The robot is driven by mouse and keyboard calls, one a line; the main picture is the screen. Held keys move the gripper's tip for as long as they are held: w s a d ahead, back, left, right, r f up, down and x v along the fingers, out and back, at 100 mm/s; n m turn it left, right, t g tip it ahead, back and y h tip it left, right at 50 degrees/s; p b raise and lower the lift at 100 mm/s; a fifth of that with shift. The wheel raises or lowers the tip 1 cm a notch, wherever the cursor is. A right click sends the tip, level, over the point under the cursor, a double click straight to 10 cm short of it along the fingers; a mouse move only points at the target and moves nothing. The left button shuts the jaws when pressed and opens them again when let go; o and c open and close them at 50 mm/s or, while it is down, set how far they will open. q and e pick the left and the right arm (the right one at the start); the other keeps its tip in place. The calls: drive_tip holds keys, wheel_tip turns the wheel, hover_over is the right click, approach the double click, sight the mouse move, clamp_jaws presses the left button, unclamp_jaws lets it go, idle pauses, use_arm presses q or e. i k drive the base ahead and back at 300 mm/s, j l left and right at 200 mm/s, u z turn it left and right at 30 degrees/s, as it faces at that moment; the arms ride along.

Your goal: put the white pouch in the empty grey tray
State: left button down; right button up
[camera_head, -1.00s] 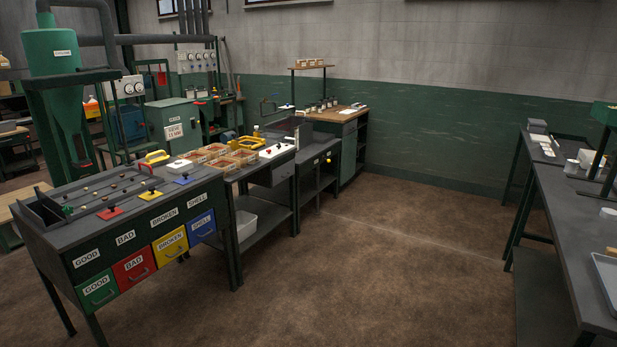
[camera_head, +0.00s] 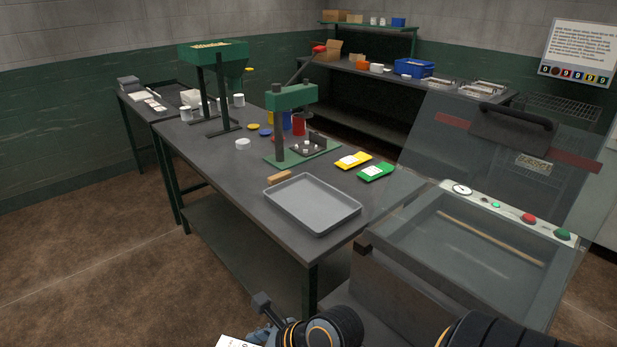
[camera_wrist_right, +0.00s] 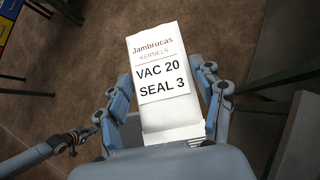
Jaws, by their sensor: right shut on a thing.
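The white pouch (camera_wrist_right: 160,80) is held between the fingers of my right gripper (camera_wrist_right: 165,115) in the right wrist view. Its label reads Jambrucas kernels, VAC 20, SEAL 3. A white corner of the pouch (camera_head: 236,342) shows at the bottom edge of the head view, beside part of my right gripper (camera_head: 268,325). The empty grey tray (camera_head: 312,204) lies on the dark table, near its front corner, ahead of and above the gripper in the picture.
A machine with a raised clear lid (camera_head: 500,150) and an open basin (camera_head: 480,250) stands right of the tray. A green press (camera_head: 290,120), a wooden block (camera_head: 293,177), a yellow packet (camera_head: 353,160) and a green packet (camera_head: 376,172) sit behind the tray. Floor is clear at left.

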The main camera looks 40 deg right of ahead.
sight(310, 203)
drive_tip(key=i+z, duration=0.2)
drive_tip(key=i, duration=0.6)
drive_tip(key=i+j+z, duration=0.2)
drive_tip(key=i, duration=0.55)
drive_tip(key=i+z, duration=0.2)
drive_tip(key=z, duration=0.2)
drive_tip(key=i+z, duration=0.25)
drive_tip(key=z, duration=0.2)
drive_tip(key=i+z, duration=0.2)
drive_tip(key=z, duration=0.2)
drive_tip(key=i+j+z, duration=0.15)
drive_tip(key=z, duration=0.3)
drive_tip(key=i+j+z, duration=0.2)
drive_tip(key=i+z, duration=0.15)
drive_tip(key=z, duration=0.15)
